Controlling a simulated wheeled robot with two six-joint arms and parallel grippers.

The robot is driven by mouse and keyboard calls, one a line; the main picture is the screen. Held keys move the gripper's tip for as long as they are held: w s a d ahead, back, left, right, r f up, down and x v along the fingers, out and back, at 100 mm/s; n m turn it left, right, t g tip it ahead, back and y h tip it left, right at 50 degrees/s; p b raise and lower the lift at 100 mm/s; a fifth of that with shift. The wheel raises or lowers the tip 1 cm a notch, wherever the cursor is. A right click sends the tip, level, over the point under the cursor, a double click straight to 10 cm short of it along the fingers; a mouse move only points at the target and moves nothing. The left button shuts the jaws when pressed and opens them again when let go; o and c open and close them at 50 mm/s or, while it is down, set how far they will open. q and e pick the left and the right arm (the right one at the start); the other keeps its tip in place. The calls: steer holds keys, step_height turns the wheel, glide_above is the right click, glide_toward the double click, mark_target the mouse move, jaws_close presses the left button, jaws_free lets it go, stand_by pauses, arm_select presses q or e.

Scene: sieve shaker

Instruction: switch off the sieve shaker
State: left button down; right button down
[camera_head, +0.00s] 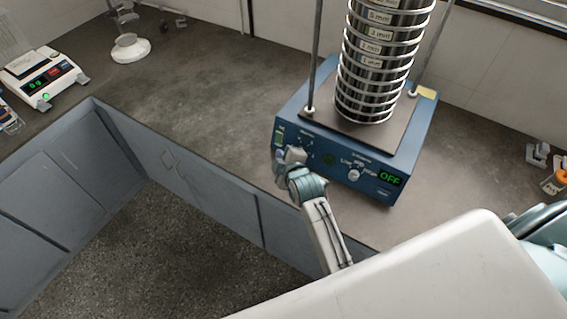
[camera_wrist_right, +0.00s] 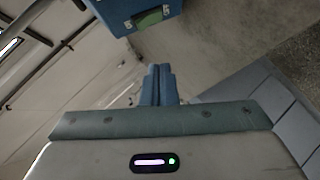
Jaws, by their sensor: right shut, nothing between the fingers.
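The blue sieve shaker (camera_head: 318,170) stands on the bench with a stack of steel sieves (camera_head: 373,62) on its plate. Its display (camera_head: 389,178) reads OFF in green. A green switch (camera_head: 279,136) is at the left end of its front panel, and a knob (camera_head: 354,175) is nearer the middle. My right gripper (camera_head: 280,153) is just in front of the panel's left end, below the switch. In the wrist view its blue fingers (camera_wrist_right: 160,70) are shut and empty, apart from the shaker's corner and a green part (camera_wrist_right: 149,18). My left gripper is out of view.
A balance (camera_head: 42,75) with a green-lit display stands at the left, and a white round-based stand (camera_head: 130,47) at the back. The grey bench top (camera_head: 190,95) left of the shaker is largely clear. Small items (camera_head: 540,154) lie at the right.

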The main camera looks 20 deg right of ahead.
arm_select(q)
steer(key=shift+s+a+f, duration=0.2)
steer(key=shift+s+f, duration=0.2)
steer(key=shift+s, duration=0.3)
arm_select(e)
steer(key=v, duration=0.3)
steer(key=shift+a+f, duration=0.1)
steer(key=shift+a, duration=0.15)
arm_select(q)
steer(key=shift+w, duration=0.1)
